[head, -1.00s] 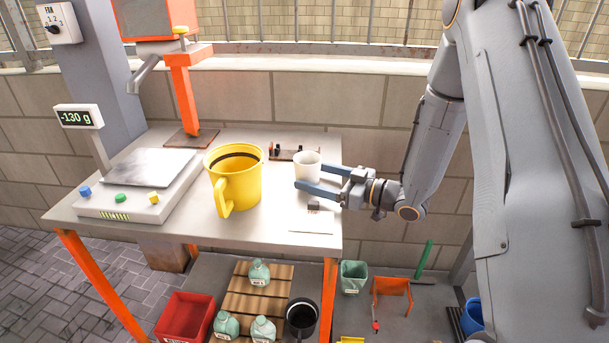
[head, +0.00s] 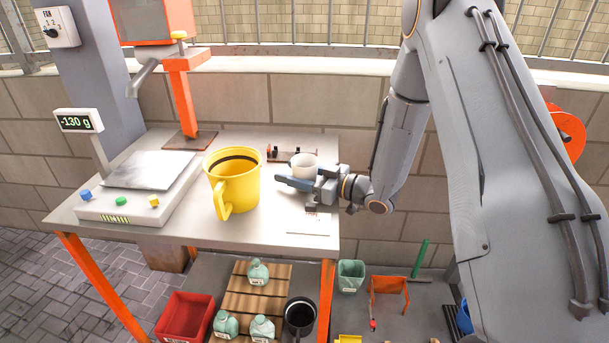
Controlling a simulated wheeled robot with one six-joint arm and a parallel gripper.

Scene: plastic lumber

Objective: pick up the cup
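The white cup (head: 303,160) stands upright on the right part of the workbench, to the right of a large yellow jug (head: 236,178). My gripper (head: 297,177) reaches in from the right at the cup. Its near blue-grey finger passes in front of the cup and hides its lower part. The other finger is mostly hidden at the cup's right side and behind it. I cannot tell whether the fingers touch the cup.
A scale (head: 140,195) with a display reading -130 g stands at the left. An orange press stand (head: 185,100) is behind it. A small dark rack (head: 283,154) lies just behind the cup. A white card (head: 307,222) lies near the front edge.

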